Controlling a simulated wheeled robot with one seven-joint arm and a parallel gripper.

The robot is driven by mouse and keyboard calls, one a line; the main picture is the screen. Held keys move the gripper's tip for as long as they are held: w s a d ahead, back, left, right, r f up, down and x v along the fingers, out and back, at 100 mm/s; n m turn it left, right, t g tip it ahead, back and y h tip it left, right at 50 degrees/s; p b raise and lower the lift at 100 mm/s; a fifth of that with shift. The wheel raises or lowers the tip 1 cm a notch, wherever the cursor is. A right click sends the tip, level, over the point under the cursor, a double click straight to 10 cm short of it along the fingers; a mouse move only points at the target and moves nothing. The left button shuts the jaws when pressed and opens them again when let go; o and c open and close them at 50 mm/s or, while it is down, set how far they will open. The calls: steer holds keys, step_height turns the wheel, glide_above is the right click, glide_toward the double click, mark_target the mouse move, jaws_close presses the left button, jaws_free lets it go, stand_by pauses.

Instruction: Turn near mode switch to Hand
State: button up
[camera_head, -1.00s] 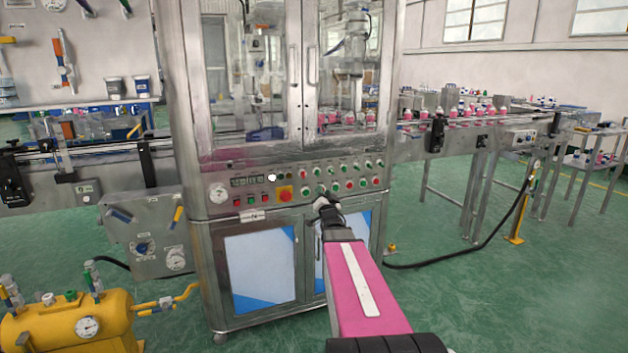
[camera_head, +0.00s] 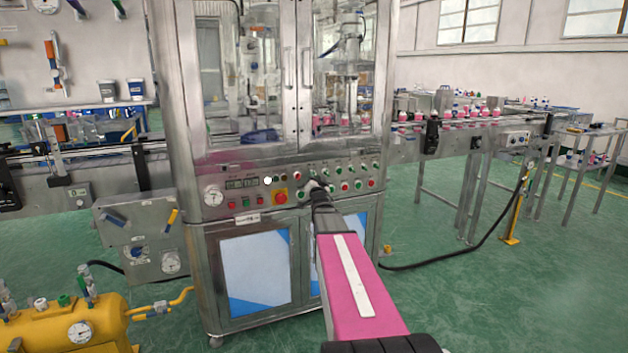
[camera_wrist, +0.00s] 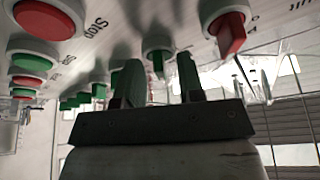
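The control panel (camera_head: 240,203) on the front of the crimping cabinet carries rows of red and green buttons and knobs. My gripper (camera_head: 314,186) is right at the panel, at the left part of the right-hand rows, and hides some controls behind it. In the wrist view my gripper (camera_wrist: 162,78) has its two fingers apart, close below the panel face. A green knob (camera_wrist: 157,58) with a pale collar shows between the fingers; contact cannot be told. A red knob (camera_wrist: 230,36) stands to the right. I cannot read which knob is the near mode switch.
An orange-red emergency button (camera_head: 280,197) and a gauge (camera_head: 213,196) are left of my gripper on the panel. Conveyors run out on both sides, and a yellow tank (camera_head: 70,330) is at lower left.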

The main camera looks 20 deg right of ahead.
jaws_close()
steer(key=shift+n, duration=0.5)
steer(key=n+y, duration=0.3)
steer(key=n, duration=0.2)
steer(key=n+y, duration=0.3)
steer(key=n, duration=0.3)
steer(key=n+y, duration=0.2)
steer(key=n, duration=0.3)
steer(key=shift+d+y, duration=0.35)
steer(key=shift+y, duration=0.05)
steer(key=shift+n, duration=0.4)
jaws_free()
